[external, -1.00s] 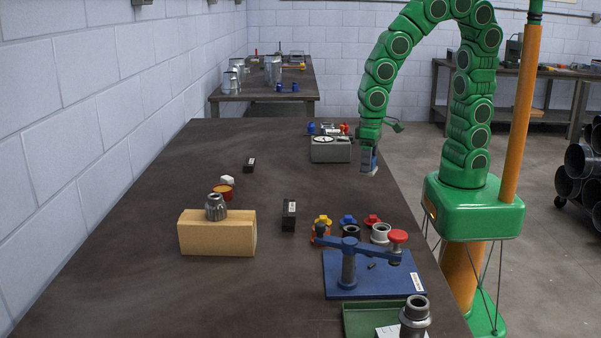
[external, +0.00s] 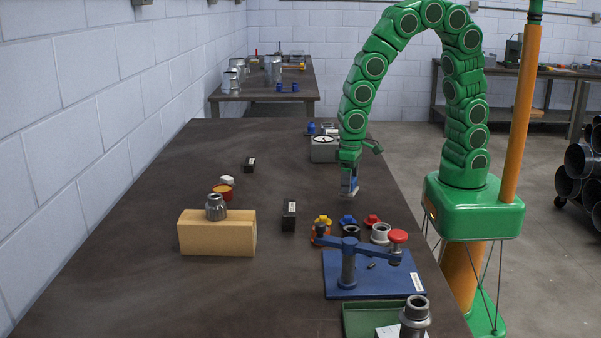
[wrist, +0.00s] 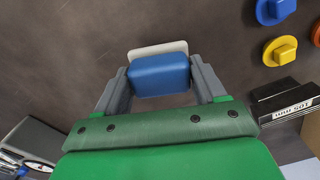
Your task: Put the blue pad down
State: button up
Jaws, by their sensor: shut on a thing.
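My gripper (external: 349,188) is above the dark table (external: 270,175), between the grey dial gauge box and the row of coloured caps. In the wrist view my gripper (wrist: 161,80) has its two grey fingers closed on the sides of a blue pad (wrist: 160,75). The pad is a blue block with a pale, flat edge showing beyond it. In the external view the blue pad (external: 351,184) shows small between the fingertips. I cannot tell whether its underside touches the table.
A grey box with a dial (external: 323,149) stands behind the gripper. In front are blue (external: 347,221), yellow (external: 323,221) and red (external: 372,220) caps and a blue-based press (external: 365,275). A black block (external: 289,215) lies left of them. The table's left middle is mostly clear.

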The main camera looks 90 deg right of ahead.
jog(key=shift+w+f, duration=0.15)
jog(key=shift+f, duration=1.55)
jog(key=shift+f, duration=0.1)
jog(key=o, duration=1)
jog(key=shift+o, duration=0.2)
notch_tip(320, 180, up, 12)
jog(key=shift+r, duration=0.15)
jog(key=s+d+r+n+g, duration=0.1)
jog(key=s+d+r, duration=0.3)
jog(key=s, duration=0.8)
jog(key=s+d+r+n, duration=0.3)
jog(key=s+d, duration=0.4)
jog(key=s, duration=0.5)
jog(key=shift+r+n+g, duration=0.3)
jog(key=shift+r+g, duration=0.1)
jog(key=shift+r, duration=0.35)
